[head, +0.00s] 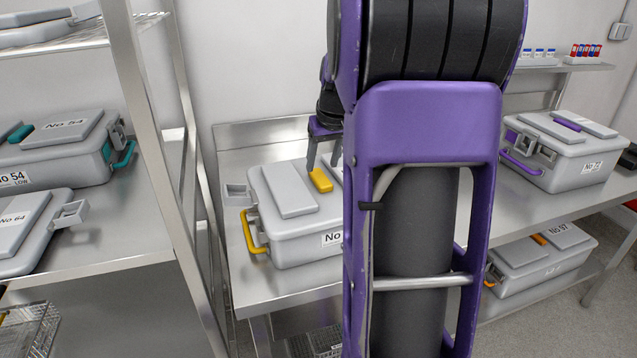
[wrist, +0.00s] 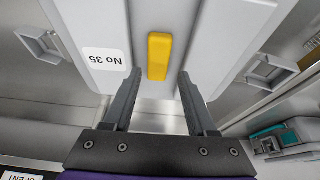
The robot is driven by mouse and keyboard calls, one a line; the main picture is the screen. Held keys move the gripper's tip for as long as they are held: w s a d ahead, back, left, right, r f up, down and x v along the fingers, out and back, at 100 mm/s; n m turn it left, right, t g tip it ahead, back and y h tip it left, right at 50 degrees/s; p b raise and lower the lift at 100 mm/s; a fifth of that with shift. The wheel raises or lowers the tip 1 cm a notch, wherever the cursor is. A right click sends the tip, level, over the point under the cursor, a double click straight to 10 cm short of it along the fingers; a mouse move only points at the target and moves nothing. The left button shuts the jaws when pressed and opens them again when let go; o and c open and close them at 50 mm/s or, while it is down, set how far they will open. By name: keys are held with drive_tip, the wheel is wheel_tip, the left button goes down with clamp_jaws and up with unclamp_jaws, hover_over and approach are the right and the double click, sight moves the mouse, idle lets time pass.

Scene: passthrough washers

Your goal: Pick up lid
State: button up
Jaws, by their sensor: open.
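A grey case with a grey lid (head: 287,190) stands on the steel table, with a yellow handle (head: 320,180) on the lid's top and a yellow side bail at its left end. In the wrist view the lid (wrist: 210,50) carries a "No 35" label, and its yellow handle (wrist: 159,56) lies ahead, between the lines of the two fingers. My gripper (head: 325,160) is over the lid at the handle. In the wrist view my gripper (wrist: 157,85) is open with nothing between its fingers. My arm hides the right part of the case in the head view.
A steel rack post (head: 150,150) stands left of the table, with grey cases on its shelves, one marked No 54 (head: 65,150). A purple-handled case (head: 565,150) sits right on the table, and case No 97 (head: 540,257) lies below. Sample tubes (head: 585,50) stand on a back shelf.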

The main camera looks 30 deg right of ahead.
sight(320, 176)
drive_tip(key=x, duration=0.5)
drive_tip(key=shift+d, duration=0.15)
clamp_jaws()
drive_tip(key=shift+r, duration=0.15)
idle(1.1)
